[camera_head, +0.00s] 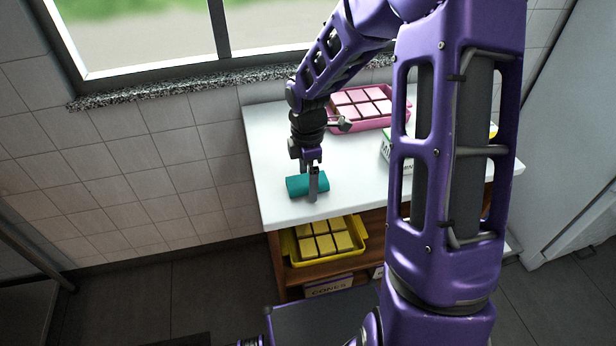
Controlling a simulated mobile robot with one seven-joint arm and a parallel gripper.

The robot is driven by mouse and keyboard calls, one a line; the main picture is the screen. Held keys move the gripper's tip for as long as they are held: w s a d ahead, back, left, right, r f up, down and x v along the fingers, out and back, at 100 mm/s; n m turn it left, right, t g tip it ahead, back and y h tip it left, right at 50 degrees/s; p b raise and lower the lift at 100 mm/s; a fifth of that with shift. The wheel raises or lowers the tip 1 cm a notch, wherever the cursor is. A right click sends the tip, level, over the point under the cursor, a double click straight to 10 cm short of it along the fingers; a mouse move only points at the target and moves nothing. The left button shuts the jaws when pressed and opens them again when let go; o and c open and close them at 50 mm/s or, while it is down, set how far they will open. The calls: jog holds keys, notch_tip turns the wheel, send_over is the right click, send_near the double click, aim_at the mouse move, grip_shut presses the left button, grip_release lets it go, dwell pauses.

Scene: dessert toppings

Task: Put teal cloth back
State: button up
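The teal cloth (296,186) looks like a rolled or folded bundle. It is at the left front part of the white counter top (275,146). My gripper (313,190) points down at the cloth, with one finger in front of the cloth's right part. The other finger is mostly hidden behind the cloth. The fingers appear to be on either side of it, but I cannot tell whether they press on it or whether the cloth is lifted off the counter.
A pink tray (341,124) of pink blocks stands at the back of the counter. A green and white box (387,149) is partly hidden behind my arm. A yellow tray (360,246) of yellow blocks sits on the shelf below. The counter's left part is clear.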

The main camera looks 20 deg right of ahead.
notch_tip(320, 180, up, 12)
jog(key=p, duration=0.2)
jog(key=shift+r, duration=0.2)
dwell(0.6)
